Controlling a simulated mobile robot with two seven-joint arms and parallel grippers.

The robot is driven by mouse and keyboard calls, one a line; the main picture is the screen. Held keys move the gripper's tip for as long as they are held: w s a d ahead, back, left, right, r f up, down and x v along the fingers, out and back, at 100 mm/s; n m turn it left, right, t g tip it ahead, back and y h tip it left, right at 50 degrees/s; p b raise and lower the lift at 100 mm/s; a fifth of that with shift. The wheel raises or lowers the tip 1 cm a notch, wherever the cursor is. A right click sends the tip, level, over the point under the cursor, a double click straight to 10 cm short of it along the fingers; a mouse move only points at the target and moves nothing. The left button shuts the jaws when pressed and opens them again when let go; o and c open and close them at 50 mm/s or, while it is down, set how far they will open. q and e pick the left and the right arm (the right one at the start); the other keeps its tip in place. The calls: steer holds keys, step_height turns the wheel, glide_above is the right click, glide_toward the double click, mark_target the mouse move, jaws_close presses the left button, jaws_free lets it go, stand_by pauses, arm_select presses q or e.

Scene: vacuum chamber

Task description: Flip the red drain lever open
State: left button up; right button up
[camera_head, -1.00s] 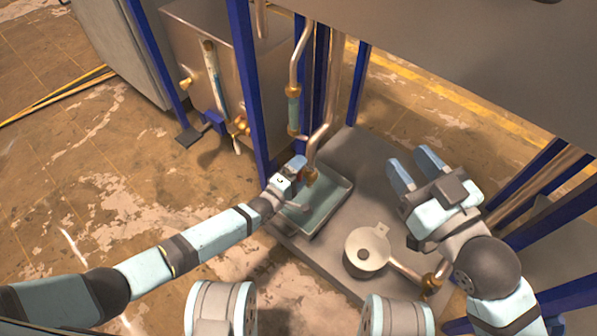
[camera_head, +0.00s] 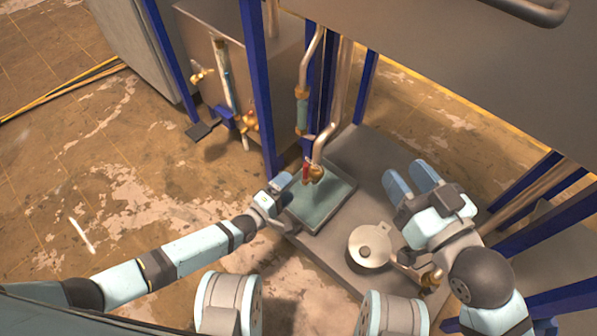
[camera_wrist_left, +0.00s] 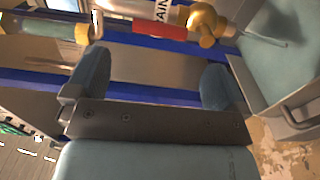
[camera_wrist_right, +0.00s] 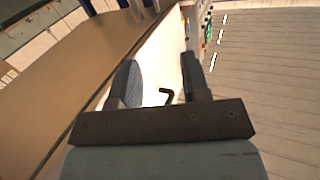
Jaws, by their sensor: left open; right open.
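The red drain lever (camera_head: 306,172) sits on a brass valve (camera_head: 317,174) at the lower end of a pipe, above a shallow tray (camera_head: 325,208). In the left wrist view the red lever (camera_wrist_left: 158,29) runs across the picture beside the brass valve (camera_wrist_left: 205,22), beyond the fingertips. My left gripper (camera_head: 281,186) is open and empty, just left of the lever and apart from it. Its two fingers (camera_wrist_left: 155,72) stand wide apart. My right gripper (camera_head: 408,176) is open and empty over the platform, right of the tray. It also shows in the right wrist view (camera_wrist_right: 158,72).
A round metal canister (camera_head: 369,246) stands on the platform (camera_head: 362,160) right of the tray. A blue frame post (camera_head: 260,90) rises behind my left gripper. A sight-glass pipe (camera_head: 302,110) runs above the valve.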

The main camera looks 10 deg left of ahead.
arm_select(q)
steer(key=p+v, duration=0.1)
steer(key=v, duration=0.4)
steer(key=shift+s, duration=0.1)
arm_select(e)
steer(key=shift+s+a+f+m+g, duration=0.4)
steer(key=shift+s+f+m, duration=0.1)
steer(key=shift+s+m, duration=0.1)
steer(key=shift+r, duration=0.25)
